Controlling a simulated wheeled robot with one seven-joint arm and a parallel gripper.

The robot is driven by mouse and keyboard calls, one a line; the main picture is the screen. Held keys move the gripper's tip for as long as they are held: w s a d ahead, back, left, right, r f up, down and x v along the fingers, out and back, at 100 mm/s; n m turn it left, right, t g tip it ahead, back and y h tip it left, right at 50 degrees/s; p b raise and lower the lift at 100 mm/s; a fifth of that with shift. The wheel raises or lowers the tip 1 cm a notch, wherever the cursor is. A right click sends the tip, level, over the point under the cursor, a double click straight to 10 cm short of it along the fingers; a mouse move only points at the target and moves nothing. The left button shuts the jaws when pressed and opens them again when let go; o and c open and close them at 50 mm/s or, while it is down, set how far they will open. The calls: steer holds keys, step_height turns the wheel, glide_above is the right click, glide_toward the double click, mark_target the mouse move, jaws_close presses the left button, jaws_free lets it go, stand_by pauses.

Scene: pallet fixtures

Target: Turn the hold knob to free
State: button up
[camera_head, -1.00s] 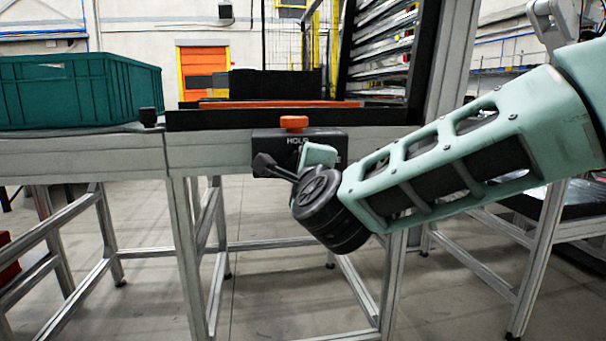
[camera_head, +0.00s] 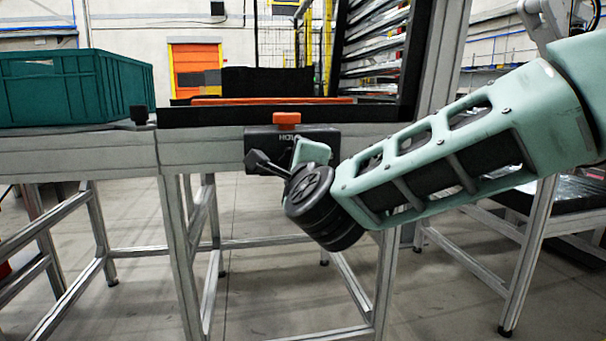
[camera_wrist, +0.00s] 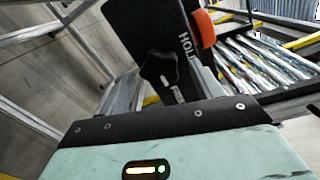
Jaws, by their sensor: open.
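The hold knob (camera_wrist: 165,72) is a dark, star-shaped knob on a black panel (camera_wrist: 133,20). White lettering beside it reads HOLD at one end, and a partly covered word starting with F shows lower down. In the head view the panel (camera_head: 259,139) is fixed to the front of the frame's rail. The knob is hidden there behind my gripper. My gripper (camera_head: 268,163) is in front of the panel's lower half, with a dark finger at its left part. The jaws are open. In the wrist view the fingers are not clearly visible, and I cannot tell whether they touch the knob.
An orange button (camera_head: 287,119) sticks up at the panel's top edge, close above my gripper. A green crate (camera_head: 70,90) stands on the rail (camera_head: 80,156) at left. Metal legs (camera_head: 180,240) stand below.

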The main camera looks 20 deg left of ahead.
steer(key=p+v, duration=0.2)
steer(key=v, duration=1.5)
steer(key=shift+p, duration=0.4)
steer(key=shift+s+a, duration=0.1)
